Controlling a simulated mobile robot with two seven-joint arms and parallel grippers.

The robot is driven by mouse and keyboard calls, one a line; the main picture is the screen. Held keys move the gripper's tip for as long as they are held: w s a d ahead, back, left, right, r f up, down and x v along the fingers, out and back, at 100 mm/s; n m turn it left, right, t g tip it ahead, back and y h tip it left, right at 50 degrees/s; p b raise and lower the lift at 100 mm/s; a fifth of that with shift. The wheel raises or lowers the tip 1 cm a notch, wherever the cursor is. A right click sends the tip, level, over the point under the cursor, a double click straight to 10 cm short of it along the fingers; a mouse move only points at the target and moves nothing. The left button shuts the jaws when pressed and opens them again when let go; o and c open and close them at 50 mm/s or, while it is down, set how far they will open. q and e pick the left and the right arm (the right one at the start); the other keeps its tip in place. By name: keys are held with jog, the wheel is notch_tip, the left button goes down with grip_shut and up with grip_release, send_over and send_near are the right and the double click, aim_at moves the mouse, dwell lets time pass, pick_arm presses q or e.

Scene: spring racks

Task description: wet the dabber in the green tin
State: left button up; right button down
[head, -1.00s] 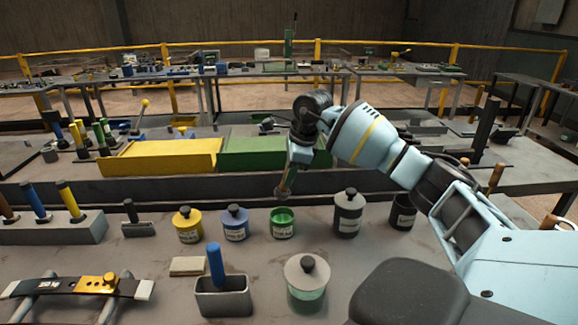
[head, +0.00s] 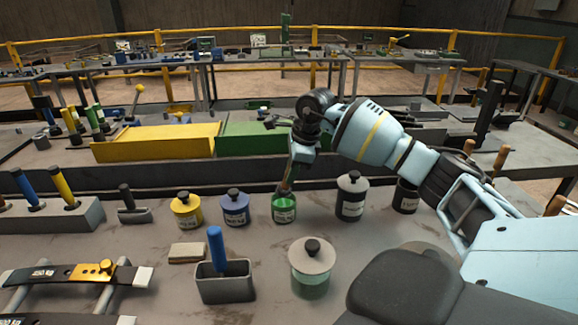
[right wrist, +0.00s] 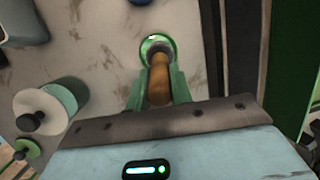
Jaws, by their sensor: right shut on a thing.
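The green tin (head: 284,208) stands open on the bench, between the blue tin and a dark grey tin. My right gripper (head: 289,184) is directly above it, shut on the dabber's wooden handle. In the right wrist view the dabber's handle (right wrist: 159,80) lies between the green fingers, and its head end reaches into the mouth of the green tin (right wrist: 152,42). The dabber's tip is hidden by the tin and the handle, so I cannot tell how deep it sits. My left gripper is not in view.
A yellow tin (head: 187,210) and a blue tin (head: 235,207) stand left of the green tin. A dark grey tin (head: 352,197) stands close on its right. In front are a lidded jar (head: 311,268) and a grey pot (head: 224,282) with a blue-handled tool.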

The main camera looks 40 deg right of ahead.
aim_at(290, 190)
jog(key=shift+f+b, duration=0.45)
jog(key=shift+f, duration=1.05)
jog(key=shift+f+b, duration=0.35)
jog(key=shift+f, duration=0.6)
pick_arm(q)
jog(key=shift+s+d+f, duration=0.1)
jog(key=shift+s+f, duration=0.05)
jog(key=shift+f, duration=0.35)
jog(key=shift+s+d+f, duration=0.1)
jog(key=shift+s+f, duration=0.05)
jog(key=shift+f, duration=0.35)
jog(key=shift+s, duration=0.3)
